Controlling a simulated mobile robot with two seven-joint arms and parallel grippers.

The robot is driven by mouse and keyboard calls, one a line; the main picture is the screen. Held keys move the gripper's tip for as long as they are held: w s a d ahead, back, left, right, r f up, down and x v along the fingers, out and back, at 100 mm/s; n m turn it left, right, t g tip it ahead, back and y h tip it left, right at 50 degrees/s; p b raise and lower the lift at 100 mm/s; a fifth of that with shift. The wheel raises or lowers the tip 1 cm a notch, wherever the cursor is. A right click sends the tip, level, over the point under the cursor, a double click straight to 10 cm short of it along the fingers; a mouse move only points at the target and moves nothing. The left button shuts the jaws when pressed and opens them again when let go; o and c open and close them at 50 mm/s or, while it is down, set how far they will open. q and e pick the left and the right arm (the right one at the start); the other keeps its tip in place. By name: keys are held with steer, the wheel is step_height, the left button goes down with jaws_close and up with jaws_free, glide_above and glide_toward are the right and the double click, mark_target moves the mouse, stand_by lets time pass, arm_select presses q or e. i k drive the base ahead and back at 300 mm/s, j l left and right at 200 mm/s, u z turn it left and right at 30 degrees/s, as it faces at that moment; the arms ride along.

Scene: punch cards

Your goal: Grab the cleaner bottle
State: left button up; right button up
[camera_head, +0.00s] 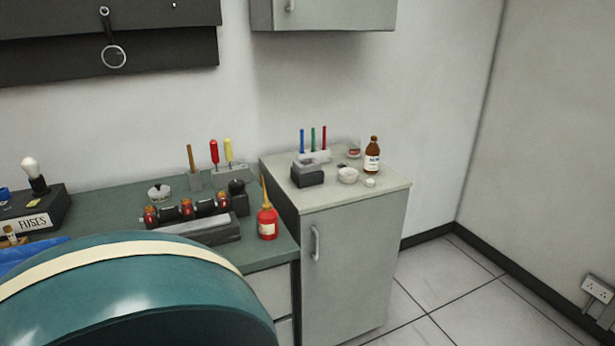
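A brown bottle (373,155) with a dark cap and a white label stands upright on top of the grey cabinet (340,203), near its right back part. It is the likeliest cleaner bottle, but its label is too small to read surely. A red bottle (267,222) with a pale label and a long thin yellow spout stands on the green workbench (108,204), near its right front corner. Neither of my grippers is in view, and nothing is seen touching either bottle.
A small white jar (347,175), a dark box (307,174) and a holder with coloured sticks share the cabinet top. A screwdriver rack (231,172) stands behind the red bottle. A large teal rounded shape hides the lower left. Floor is clear at right.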

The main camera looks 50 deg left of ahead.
mark_target(372, 151)
steer(key=u, duration=1.45)
